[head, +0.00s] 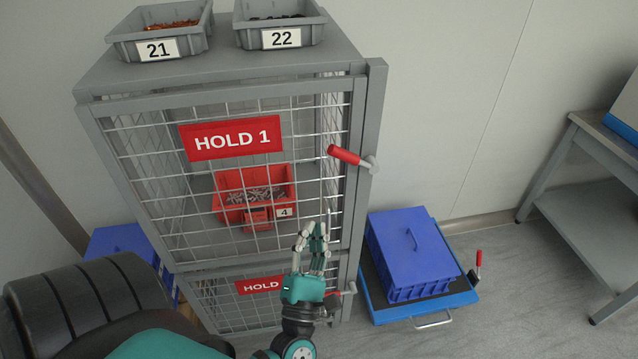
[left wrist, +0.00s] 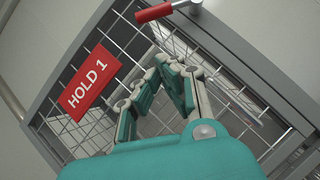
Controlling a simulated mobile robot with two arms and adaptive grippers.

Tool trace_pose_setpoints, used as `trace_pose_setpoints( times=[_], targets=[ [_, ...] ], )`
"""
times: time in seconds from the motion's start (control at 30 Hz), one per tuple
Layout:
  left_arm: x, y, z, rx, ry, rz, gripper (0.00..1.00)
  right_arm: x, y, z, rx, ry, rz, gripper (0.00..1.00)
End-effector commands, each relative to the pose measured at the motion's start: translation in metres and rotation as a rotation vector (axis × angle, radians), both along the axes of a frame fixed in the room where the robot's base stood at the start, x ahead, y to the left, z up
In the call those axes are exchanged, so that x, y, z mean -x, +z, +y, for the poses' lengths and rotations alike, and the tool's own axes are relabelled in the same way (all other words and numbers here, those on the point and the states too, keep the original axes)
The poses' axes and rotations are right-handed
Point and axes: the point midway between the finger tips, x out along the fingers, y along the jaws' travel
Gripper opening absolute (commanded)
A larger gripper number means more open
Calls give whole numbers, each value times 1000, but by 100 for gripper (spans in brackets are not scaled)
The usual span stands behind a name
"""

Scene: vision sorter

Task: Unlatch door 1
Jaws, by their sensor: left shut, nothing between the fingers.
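Door 1 is a grey-framed wire mesh door with a red HOLD 1 sign (head: 232,138); the sign also shows in the left wrist view (left wrist: 90,83). The door sits closed in its frame as far as I can see. Its latch handle (head: 345,155) has a red grip and points left from the right door edge; the red grip also shows at the top of the left wrist view (left wrist: 154,13). My left gripper (head: 316,228) is shut and empty in front of the lower right mesh, below the handle and apart from it. My right gripper is not in view.
Behind the mesh stands a red bin (head: 284,180) labelled 4. Grey bins 21 (head: 119,46) and 22 (head: 304,36) stand on top. A lower door has another red handle (head: 332,303).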

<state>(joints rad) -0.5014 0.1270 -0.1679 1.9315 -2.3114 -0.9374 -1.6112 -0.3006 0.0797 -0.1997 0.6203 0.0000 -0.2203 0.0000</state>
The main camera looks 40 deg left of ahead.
Motion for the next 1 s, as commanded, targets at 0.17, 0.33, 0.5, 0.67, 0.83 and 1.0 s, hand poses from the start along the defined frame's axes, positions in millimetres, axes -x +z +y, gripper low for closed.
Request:
trace_pose_setpoints(
  times=[0.17, 0.33, 0.5, 0.67, 0.83, 1.0],
  targets=[
    [-27, 22, 15, 1, 1, -6, 0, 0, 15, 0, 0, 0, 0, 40],
    [-56, 39, 31, 3, -1, -5, 0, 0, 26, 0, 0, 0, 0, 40],
    [-77, 59, 35, 7, -2, -3, 0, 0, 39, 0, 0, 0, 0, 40],
    [-86, 71, 31, 7, -2, -2, 0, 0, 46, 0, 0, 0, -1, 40],
    [-90, 74, 30, 6, -2, -1, 0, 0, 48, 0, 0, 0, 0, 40],
    [-90, 74, 30, 5, -2, 0, 0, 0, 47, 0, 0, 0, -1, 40]
  ],
)
